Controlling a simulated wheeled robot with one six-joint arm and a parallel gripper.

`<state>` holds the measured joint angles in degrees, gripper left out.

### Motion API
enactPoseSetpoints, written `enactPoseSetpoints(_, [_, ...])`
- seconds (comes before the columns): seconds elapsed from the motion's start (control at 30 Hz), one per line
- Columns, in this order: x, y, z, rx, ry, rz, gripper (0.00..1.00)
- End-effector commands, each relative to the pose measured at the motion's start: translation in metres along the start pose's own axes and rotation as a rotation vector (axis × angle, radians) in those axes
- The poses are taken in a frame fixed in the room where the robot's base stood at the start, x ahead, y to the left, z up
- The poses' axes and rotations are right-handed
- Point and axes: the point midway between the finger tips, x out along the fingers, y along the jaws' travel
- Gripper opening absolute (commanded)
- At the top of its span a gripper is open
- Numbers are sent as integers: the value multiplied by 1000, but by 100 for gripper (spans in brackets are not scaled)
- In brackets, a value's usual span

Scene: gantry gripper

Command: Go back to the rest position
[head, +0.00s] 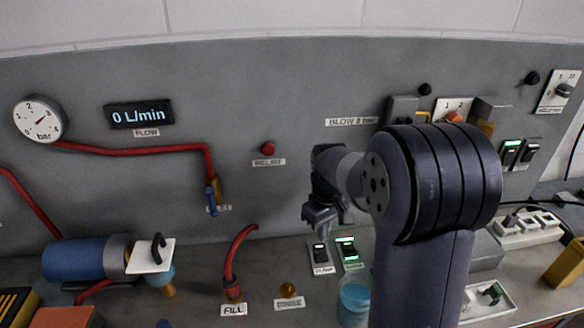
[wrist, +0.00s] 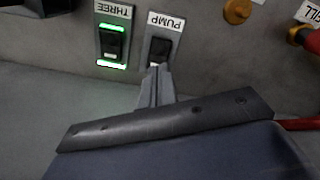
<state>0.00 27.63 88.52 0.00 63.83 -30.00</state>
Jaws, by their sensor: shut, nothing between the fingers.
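My gripper (head: 322,226) is shut and empty, held low in front of the grey panel, near the PUMP switch (head: 320,255). In the wrist view my gripper's fingertips (wrist: 154,72) are together and overlap the near end of the PUMP switch (wrist: 160,50). Whether they touch it I cannot tell. The PUMP rocker looks dark in the wrist view. Beside it the switch labelled THREE (wrist: 112,45) glows green, and it also glows in the head view (head: 347,249). My arm hides part of the panel and bench on the right.
A round gauge (head: 40,120) and a display (head: 139,115) reading 0 L/min are on the panel. A red hose (head: 232,262) rises at the FILL label. A blue cylinder (head: 82,259) lies at left. A jar of blue liquid (head: 354,298) stands close to my arm.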

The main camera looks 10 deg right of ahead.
Motion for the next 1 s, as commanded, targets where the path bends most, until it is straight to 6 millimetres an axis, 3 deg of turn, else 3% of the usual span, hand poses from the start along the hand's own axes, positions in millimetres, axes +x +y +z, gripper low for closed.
enactPoseSetpoints(0.6, [63, 0, 0, 0, -1, -1, 0])
enactPoseSetpoints(1.0, [67, 0, 0, 0, -1, 0, 0])
